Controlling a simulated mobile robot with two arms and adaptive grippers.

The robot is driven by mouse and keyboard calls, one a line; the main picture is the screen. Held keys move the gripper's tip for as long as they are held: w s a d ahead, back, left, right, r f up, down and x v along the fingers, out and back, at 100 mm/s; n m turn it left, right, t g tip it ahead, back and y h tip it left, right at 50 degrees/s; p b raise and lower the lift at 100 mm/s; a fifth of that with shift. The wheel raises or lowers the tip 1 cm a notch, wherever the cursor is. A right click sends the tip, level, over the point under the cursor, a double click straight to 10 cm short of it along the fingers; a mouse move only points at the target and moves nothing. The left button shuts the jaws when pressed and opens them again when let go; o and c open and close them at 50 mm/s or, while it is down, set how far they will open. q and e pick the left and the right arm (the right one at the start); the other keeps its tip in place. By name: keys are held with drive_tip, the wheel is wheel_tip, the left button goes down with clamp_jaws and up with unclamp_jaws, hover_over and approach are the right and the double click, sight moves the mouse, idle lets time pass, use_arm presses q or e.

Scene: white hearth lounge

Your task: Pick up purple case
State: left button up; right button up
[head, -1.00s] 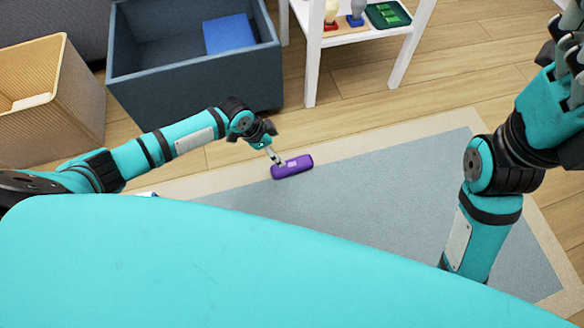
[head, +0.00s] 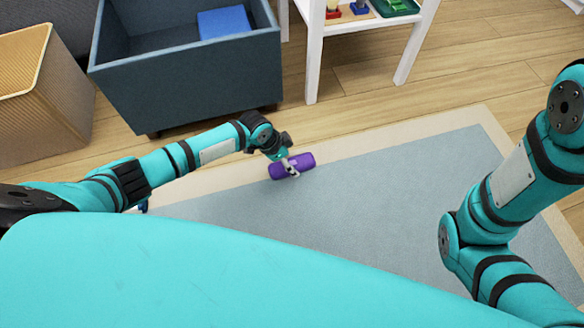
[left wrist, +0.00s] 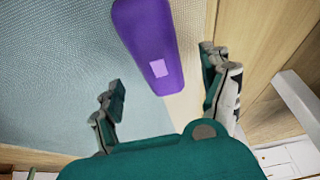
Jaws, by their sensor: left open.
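The purple case (head: 278,170) lies on the rug near its far edge in the head view. It also shows at the top of the left wrist view (left wrist: 147,35), long and rounded with a pale square label. My left gripper (head: 291,168) is right at the case in the head view, its fingers overlapping the case's image. In the left wrist view its two fingers (left wrist: 162,92) are spread wide, with the case's near end between and beyond their tips. I cannot tell whether they touch it. My right arm shows at the right of the head view, but its gripper is outside the frame.
A blue-grey rug (head: 350,205) with a beige border lies on the wood floor. A dark blue bin (head: 200,90) holding a blue item (head: 224,22) stands behind the left arm. A tan ribbed bin (head: 45,105) is at left. A white shelf (head: 312,60) stands at the back.

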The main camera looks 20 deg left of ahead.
sight(292, 163)
use_arm(q)
drive_tip(key=b+x, duration=0.2)
drive_tip(key=x, duration=0.1)
drive_tip(key=shift+f+b, duration=0.4)
drive_tip(key=shift+f, duration=0.05)
drive_tip(key=c, duration=1.3)
drive_tip(key=shift+r, duration=0.1)
